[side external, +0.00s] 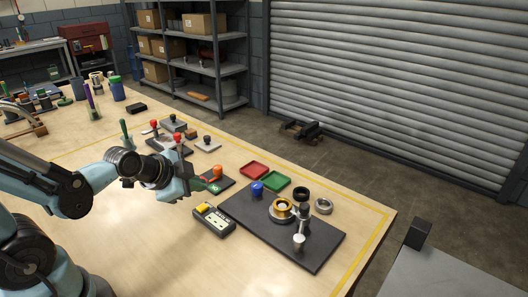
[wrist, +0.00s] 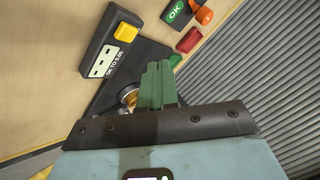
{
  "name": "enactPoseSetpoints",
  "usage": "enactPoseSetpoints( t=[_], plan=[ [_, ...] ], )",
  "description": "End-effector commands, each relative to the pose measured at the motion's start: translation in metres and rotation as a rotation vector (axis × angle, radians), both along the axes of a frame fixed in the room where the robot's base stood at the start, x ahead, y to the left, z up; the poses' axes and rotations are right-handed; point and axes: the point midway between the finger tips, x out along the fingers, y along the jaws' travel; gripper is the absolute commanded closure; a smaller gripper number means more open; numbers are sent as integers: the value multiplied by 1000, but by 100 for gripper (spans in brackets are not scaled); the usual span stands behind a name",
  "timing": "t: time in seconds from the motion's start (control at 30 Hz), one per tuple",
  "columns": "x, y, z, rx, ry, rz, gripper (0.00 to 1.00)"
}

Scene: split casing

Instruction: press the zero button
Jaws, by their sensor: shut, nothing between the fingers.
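The zero button is likely the yellow button (side external: 202,208) on a dark handheld gauge (side external: 214,222) that lies on the wooden table, left of the dark mat. In the wrist view the yellow button (wrist: 125,32) sits at one end of the gauge (wrist: 103,62), beside a pale display panel and printed label. My gripper (side external: 206,185) is shut and empty, above the table and behind the gauge in the side view. In the wrist view its green fingers (wrist: 160,68) are together, to the right of the gauge and apart from the button.
An orange knob (side external: 217,172) and green OK plate (wrist: 176,11) are near my gripper.

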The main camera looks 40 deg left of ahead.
Motion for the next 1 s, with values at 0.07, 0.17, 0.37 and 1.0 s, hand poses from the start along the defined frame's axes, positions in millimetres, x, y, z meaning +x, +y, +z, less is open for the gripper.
enactPoseSetpoints(
  t=[0.07,0.17,0.37,1.0],
  plan=[
    [0,0,-5,0,0,0,100],
    [1,0,-11,0,0,0,100],
    [1,0,-21,0,1,0,100],
    [-1,0,-31,0,3,0,100]
  ],
)
